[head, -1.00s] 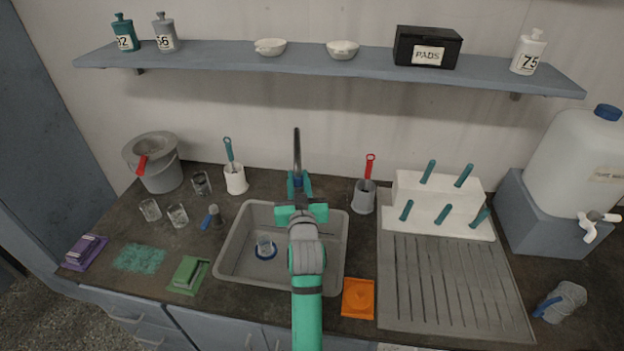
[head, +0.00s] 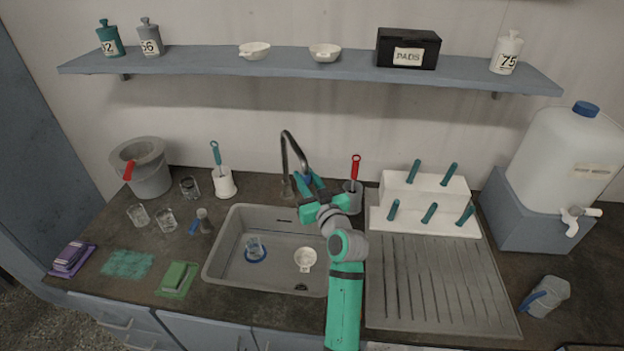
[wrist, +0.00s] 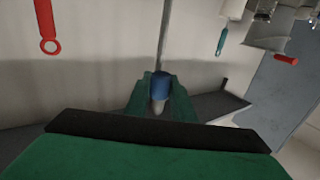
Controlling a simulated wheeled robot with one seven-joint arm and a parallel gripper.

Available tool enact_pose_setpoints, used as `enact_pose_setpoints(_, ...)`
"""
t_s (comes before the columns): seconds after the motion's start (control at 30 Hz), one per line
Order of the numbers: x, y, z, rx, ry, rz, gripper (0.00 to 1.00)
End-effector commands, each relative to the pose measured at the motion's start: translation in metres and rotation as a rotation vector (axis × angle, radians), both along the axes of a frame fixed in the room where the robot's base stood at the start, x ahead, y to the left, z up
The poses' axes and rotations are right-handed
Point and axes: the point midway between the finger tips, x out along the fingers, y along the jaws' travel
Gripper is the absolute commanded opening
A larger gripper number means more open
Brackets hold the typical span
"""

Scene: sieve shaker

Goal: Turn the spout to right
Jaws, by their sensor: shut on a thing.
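The spout (head: 291,143) is a thin grey gooseneck pipe rising behind the sink (head: 233,222). In the head view its arch points toward the front and right. My gripper (head: 306,181) is shut on the blue collar at the spout's lower end. In the wrist view the blue collar (wrist: 160,84) with a pale nozzle tip sits between the two green fingers, and the pipe (wrist: 164,40) runs up from it. The fingers partly hide the spout's end in the head view.
A grey holder with a red-handled brush (head: 355,172) stands close right of my gripper. A white rack with teal pegs (head: 425,190) is farther right. A white holder (head: 224,183) stands left.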

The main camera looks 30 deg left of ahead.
Motion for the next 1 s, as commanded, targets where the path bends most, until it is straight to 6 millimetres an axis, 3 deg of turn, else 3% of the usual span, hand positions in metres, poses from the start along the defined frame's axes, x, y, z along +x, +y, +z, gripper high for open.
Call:
enact_pose_setpoints(0.47, 0.0021, 0.0002, 0.0003, 0.000, -0.002, 0.006, 0.00)
enact_pose_setpoints(0.5, 0.0023, 0.0000, 0.0003, 0.000, -0.002, 0.005, 0.27)
enact_pose_setpoints(0.57, 0.0023, 0.0000, 0.0002, -0.001, -0.002, 0.005, 0.41)
enact_pose_setpoints(1.0, -0.0042, -0.0072, -0.0001, 0.001, -0.001, 0.007, 0.41)
